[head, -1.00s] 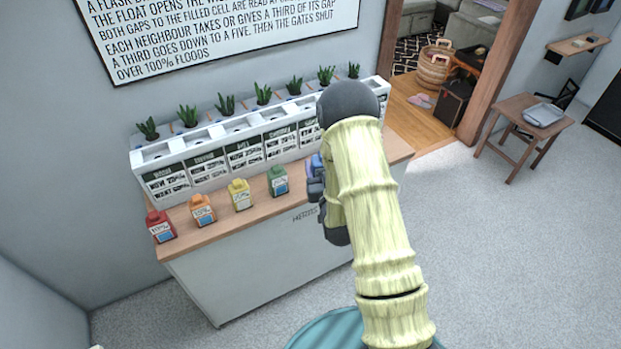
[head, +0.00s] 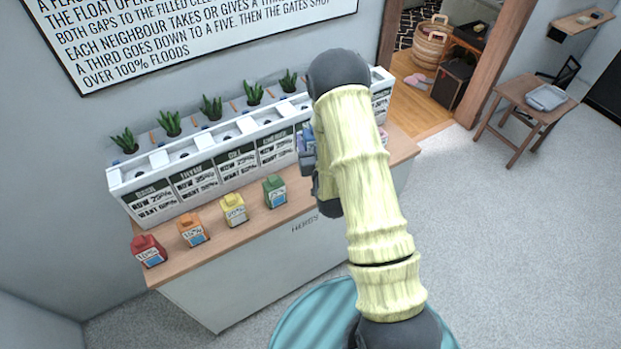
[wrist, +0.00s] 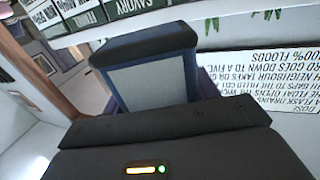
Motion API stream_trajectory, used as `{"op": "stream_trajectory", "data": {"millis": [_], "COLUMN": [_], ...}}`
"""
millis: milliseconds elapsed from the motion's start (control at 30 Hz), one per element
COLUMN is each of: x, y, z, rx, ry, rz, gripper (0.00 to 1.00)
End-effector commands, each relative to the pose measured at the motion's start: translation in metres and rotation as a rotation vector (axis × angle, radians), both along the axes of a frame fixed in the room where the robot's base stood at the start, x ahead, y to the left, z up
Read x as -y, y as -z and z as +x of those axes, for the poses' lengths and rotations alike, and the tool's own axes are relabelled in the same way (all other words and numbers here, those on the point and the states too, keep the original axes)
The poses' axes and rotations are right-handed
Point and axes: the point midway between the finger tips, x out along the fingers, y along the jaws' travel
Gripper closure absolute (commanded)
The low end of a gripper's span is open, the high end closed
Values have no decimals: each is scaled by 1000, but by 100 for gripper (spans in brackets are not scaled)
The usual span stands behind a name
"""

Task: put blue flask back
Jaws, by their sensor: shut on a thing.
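The blue flask (head: 301,139) shows as a small bluish patch at the left side of my gripper (head: 309,155) in the head view. My gripper is shut on it, in front of the white planter row (head: 190,168). My arm hides most of the flask and part of the row. I cannot tell whether the flask touches the counter.
Red (head: 149,251), orange (head: 193,230), yellow (head: 233,210) and green (head: 274,191) flasks stand along the front of the wooden counter (head: 215,240). A pinkish flask (head: 384,136) shows right of my arm. Several plants stand behind the labelled cells.

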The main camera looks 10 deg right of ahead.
Motion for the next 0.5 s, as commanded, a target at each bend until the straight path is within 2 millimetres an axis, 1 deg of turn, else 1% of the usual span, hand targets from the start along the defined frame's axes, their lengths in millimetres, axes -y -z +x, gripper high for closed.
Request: {"op": "stream_trajectory", "data": {"millis": [300,367,500], "x": [-3,-2,-1], "y": [1,5,20], "z": [1,2,10], "rx": [2,2,4], "ry": [-8,-11,-37], "rz": [0,1,0], "gripper": [69,69,69]}}
